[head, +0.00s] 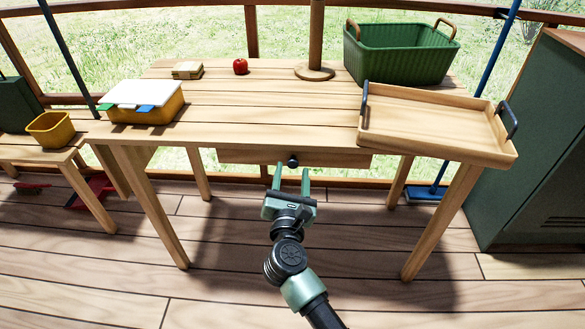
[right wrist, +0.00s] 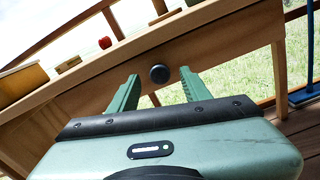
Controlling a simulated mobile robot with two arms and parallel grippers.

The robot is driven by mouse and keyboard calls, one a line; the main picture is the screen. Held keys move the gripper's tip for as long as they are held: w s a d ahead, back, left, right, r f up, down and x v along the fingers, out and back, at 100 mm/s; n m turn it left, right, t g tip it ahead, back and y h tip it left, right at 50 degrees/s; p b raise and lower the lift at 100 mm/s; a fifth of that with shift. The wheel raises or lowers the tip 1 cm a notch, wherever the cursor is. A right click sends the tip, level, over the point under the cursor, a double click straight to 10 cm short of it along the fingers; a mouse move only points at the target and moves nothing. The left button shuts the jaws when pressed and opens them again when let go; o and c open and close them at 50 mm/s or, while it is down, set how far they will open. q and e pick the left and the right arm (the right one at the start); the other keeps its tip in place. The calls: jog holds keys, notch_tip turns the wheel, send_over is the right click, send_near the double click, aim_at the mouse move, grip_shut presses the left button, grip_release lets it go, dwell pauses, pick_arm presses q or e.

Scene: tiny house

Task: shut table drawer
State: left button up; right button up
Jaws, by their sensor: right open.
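The wooden table (head: 230,113) stands in front of me with a drawer (head: 240,157) under its top. The drawer's dark round knob (head: 293,161) is at the middle of the drawer front, and it also shows in the right wrist view (right wrist: 159,73). My right gripper (head: 291,172) is open, its two green fingers pointing at the drawer. In the right wrist view the knob shows between and just beyond the fingertips (right wrist: 158,80); I cannot tell whether they touch anything. How far the drawer stands out is hard to tell. My left gripper is not in view.
On the table are a wooden tray (head: 430,115) overhanging the front right, a green basket (head: 400,58), a red apple (head: 240,66) and a yellow box (head: 145,110). A green cabinet (head: 530,140) stands at the right. The floor before the table is clear.

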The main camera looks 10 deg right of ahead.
jog(key=shift+v, duration=2.8)
jog(key=shift+r, duration=0.1)
